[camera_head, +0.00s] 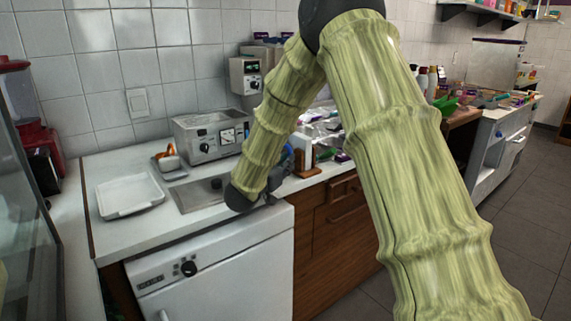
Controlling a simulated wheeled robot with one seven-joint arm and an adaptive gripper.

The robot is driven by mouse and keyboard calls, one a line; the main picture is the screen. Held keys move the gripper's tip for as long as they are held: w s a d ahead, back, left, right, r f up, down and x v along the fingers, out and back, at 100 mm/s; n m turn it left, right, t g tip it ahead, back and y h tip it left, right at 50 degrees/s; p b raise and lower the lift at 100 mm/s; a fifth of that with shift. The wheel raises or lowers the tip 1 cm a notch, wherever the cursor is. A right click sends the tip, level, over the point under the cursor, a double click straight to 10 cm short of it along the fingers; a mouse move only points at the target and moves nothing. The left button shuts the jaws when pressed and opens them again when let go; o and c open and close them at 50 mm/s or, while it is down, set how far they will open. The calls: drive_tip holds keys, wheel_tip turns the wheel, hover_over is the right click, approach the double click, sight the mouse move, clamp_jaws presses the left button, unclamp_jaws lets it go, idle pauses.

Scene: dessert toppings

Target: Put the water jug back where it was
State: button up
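My arm reaches over the counter, and its dark wrist end (240,196) is low over the counter's front edge, in front of a sunken metal plate (196,194). A dark part of my gripper (272,187) shows just right of the wrist. Its fingers are hidden or too small to make out, so I cannot tell whether it holds anything. I cannot pick out a water jug. My forearm and upper arm cover part of the counter and the clutter behind it.
A white tray (130,194) lies on the left of the counter. Clear packets and small items crowd the right. A white dishwasher (215,275) is below.

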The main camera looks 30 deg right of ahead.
drive_tip(key=o, duration=0.4)
drive_tip(key=shift+a+r, duration=0.1)
drive_tip(key=v, duration=1.2)
